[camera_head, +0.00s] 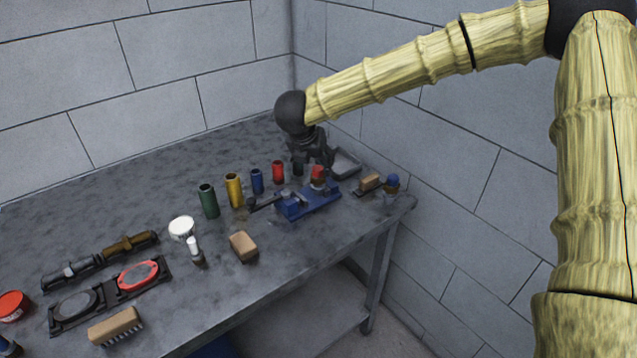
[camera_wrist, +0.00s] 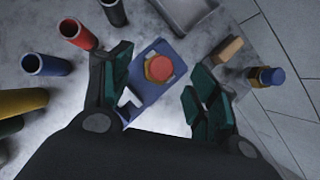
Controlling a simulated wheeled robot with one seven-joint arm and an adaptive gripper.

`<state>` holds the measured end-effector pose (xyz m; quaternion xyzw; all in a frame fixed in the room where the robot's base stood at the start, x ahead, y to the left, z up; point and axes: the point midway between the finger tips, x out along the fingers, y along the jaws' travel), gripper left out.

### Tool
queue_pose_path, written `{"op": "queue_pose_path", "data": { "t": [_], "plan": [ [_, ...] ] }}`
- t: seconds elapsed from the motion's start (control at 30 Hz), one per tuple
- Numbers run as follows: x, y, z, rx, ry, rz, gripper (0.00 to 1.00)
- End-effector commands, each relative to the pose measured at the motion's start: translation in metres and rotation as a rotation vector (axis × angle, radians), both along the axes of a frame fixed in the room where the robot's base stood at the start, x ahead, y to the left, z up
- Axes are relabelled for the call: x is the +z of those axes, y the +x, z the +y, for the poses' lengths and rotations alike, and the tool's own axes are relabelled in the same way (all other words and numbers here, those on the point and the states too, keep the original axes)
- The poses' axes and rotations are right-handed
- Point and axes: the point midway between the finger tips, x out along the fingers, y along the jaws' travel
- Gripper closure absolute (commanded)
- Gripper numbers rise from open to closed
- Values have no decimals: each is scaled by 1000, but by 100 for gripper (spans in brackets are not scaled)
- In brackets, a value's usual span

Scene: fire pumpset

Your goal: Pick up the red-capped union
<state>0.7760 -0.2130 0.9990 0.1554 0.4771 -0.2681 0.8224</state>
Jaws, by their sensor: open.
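The red-capped union (camera_head: 318,174) stands at the blue vise-like fixture (camera_head: 306,204) near the right end of the table. In the wrist view the union (camera_wrist: 158,69) shows its red top and a brass-coloured hex collar, over the blue fixture (camera_wrist: 150,97). My gripper (camera_wrist: 160,85) is open, with its dark green finger pads to the left and right of the union in that view. Nothing is held. In the head view my gripper (camera_head: 312,155) is above and behind the fixture, and its fingertips are hard to make out. Whether the pads touch the union cannot be told.
Red (camera_head: 278,172), blue (camera_head: 257,181), yellow (camera_head: 234,190) and green (camera_head: 208,201) cylinders stand left of the fixture. A grey tray (camera_head: 345,163), a wooden brush (camera_head: 370,182) and a blue-capped piece (camera_head: 392,182) are close on the right. Walls stand behind and right.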

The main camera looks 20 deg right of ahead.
Motion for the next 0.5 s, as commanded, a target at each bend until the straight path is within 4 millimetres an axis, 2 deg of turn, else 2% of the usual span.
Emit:
{"op": "queue_pose_path", "data": {
  "t": [0.5],
  "plan": [
    [-44,14,-15,-4,0,1,40]
  ]
}}
